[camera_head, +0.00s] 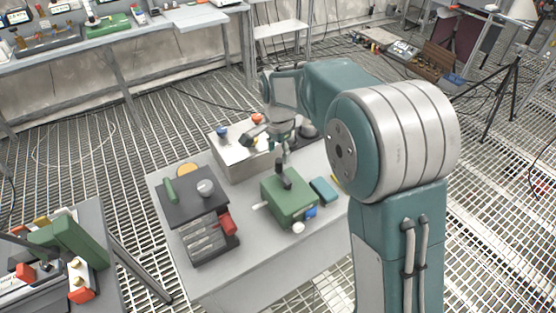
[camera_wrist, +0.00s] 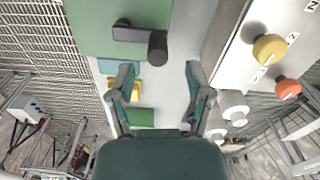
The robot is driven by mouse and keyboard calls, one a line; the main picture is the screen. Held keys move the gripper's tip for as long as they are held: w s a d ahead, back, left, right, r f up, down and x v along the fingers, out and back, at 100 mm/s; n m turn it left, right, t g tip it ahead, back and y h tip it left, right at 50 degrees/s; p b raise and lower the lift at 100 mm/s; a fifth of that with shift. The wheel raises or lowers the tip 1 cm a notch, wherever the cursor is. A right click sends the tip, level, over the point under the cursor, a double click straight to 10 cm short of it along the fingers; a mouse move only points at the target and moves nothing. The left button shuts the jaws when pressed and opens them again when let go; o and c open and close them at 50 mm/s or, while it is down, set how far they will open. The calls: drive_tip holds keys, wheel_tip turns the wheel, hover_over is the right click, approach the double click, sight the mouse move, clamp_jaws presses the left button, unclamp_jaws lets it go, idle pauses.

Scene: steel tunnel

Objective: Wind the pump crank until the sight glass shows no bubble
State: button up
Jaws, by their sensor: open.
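The green box (camera_head: 290,205) stands on the grey table, with a black crank (camera_head: 284,178) on its top. In the wrist view the crank's arm (camera_wrist: 130,34) ends in a round black knob (camera_wrist: 157,48), beyond my fingertips. My gripper (camera_head: 284,152) is above the crank in the head view; in the wrist view its two fingers (camera_wrist: 163,75) are spread with nothing between them. The crank knob appears apart from the fingers. A white knob (camera_head: 298,227) and a blue part (camera_head: 310,213) show on the box's front. I cannot make out a sight glass or bubble.
A white panel box (camera_head: 238,165) with coloured knobs stands close behind; its yellow knob (camera_wrist: 270,48) and orange knob (camera_wrist: 288,88) show in the wrist view. A dark drawer-like unit (camera_head: 205,233) stands left. A teal block (camera_head: 324,190) lies right. The table front is clear.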

wheel_tip(320, 180, up, 8)
idle(0.5)
